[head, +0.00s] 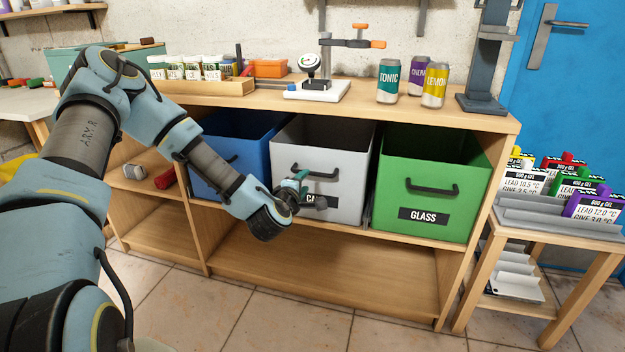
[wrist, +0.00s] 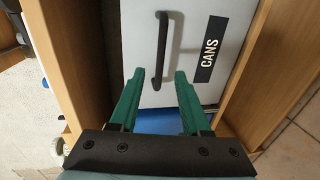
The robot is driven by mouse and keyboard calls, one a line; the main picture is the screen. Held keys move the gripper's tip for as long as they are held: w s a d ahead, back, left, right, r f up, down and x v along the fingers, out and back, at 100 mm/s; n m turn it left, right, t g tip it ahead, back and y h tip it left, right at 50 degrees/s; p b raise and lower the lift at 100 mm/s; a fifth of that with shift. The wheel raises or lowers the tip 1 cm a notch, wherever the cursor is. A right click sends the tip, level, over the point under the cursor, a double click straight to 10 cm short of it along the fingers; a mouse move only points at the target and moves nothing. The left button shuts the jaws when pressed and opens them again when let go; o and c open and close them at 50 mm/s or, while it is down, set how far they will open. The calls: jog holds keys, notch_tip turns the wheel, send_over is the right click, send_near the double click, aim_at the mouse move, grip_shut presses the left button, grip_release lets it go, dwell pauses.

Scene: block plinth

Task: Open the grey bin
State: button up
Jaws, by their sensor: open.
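The grey bin (head: 350,165) sits in the shelf between two other bins, its front roughly level with theirs. It has a black bar handle (head: 325,176) and a label reading CANS, partly hidden by my gripper (head: 303,188) in the head view. In the wrist view, the bin's pale front (wrist: 182,35) fills the upper middle, with the handle (wrist: 161,45) and the CANS label (wrist: 210,49). My gripper (wrist: 159,72) is open, its green fingers on either side of the handle's lower end in that picture. I cannot tell whether they touch it.
A blue bin (head: 225,140) stands left of the grey bin and a green GLASS bin (head: 430,170) right of it. Cans and a scale (head: 318,88) stand on the wooden top (head: 440,112). A small rack table (head: 560,228) is at the right. The lower shelf (head: 330,270) is bare.

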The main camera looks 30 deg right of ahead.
aim_at(312, 174)
jog(key=x, duration=0.9)
grip_shut()
dwell(1.3)
